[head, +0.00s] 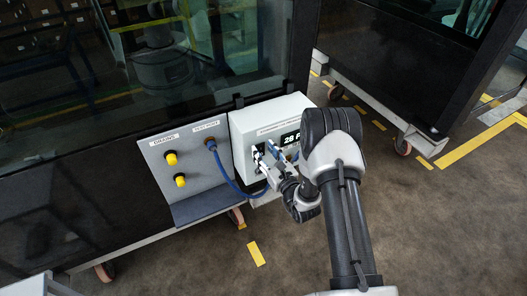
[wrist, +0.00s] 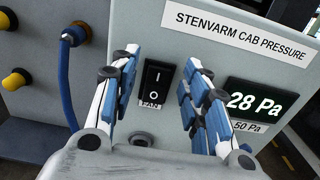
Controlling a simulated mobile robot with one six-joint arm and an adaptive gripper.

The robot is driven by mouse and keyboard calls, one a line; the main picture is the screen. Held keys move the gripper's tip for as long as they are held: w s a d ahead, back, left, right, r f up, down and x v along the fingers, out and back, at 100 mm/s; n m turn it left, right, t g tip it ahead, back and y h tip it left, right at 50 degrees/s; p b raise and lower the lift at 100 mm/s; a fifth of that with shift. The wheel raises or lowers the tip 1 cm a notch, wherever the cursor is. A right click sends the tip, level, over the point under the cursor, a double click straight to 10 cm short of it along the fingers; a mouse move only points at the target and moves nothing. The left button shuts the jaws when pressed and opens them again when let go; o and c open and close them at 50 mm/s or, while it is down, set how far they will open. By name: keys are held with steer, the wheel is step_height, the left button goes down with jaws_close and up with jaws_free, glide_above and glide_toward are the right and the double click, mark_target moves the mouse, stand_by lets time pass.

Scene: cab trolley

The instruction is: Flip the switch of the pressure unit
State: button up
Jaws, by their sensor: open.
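The pressure unit (head: 243,126) is a pale grey box mounted low on the cab's dark side. In the wrist view its front (wrist: 195,49) carries the label "STENVARM CAB PRESSURE" and a display (wrist: 254,102) reading 28 Pa. The black rocker switch (wrist: 156,82), marked I above and O below, has a "FAN" label under it. My gripper (wrist: 160,80) is open, its blue-and-white fingers on either side of the switch with gaps showing. In the head view my gripper (head: 267,155) is at the unit's front and hides part of it. I cannot tell whether it touches the panel.
A grey panel (head: 193,189) left of the unit holds yellow plugs (head: 171,158) and a port with a blue hose (head: 222,175) running toward the unit. Another dark cab (head: 400,60) on casters stands at the right. The floor in front is clear.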

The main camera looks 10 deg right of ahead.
steer(key=shift+w+a, duration=0.15)
steer(key=shift+w, duration=0.4)
jaws_close()
